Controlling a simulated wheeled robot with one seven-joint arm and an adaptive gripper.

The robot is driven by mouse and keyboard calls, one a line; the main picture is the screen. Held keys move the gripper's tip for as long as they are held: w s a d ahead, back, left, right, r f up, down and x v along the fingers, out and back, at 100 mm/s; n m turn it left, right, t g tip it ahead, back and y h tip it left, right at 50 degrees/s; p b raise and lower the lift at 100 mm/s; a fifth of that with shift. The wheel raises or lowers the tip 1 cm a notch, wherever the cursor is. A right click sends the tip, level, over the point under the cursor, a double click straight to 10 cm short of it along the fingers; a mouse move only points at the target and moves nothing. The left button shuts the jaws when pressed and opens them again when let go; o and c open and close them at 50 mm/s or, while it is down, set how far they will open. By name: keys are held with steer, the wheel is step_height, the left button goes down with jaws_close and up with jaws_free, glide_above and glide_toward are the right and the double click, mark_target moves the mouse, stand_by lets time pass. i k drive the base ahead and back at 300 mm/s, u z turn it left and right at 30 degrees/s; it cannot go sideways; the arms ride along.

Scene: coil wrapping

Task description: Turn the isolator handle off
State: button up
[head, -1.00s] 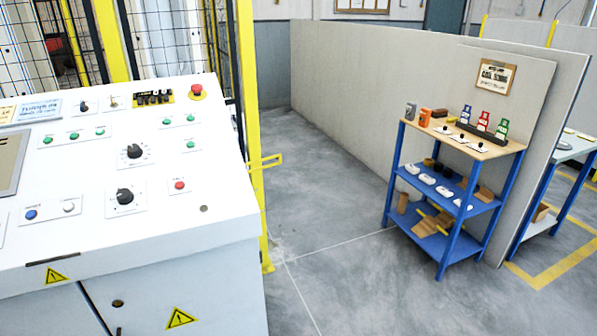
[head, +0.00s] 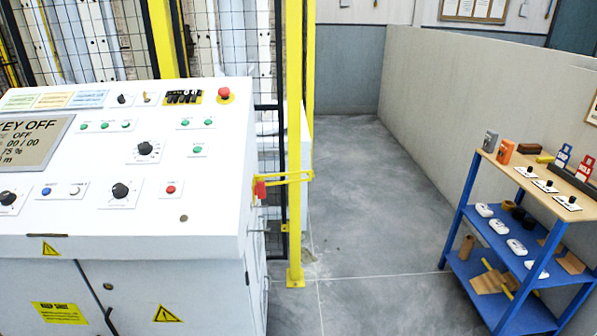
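No handle clearly marked as the isolator shows in the head view. A small red part (head: 260,190) shows at the right edge of the white control console (head: 215,222), beside a yellow bracket (head: 285,178) on the yellow post. I cannot tell whether this red part is the isolator handle. The console's sloped top carries black rotary knobs (head: 120,190), coloured buttons, a red mushroom button (head: 224,93) and a display (head: 38,141) reading "KEY OFF". The console's right side is seen at a steep angle. My gripper is not in view.
A yellow post (head: 294,230) and mesh fence stand behind and right of the console. Grey floor (head: 370,220) is clear between the console and a blue shelf unit (head: 455,222) holding small parts at the right. A pale partition wall (head: 450,100) runs behind the shelf.

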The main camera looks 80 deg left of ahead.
mark_target(259, 188)
steer(key=i, duration=0.75)
steer(key=u, duration=3.2)
steer(key=k, duration=0.5)
steer(key=z, duration=0.4)
steer(key=i, duration=1.1)
steer(key=u, duration=0.95)
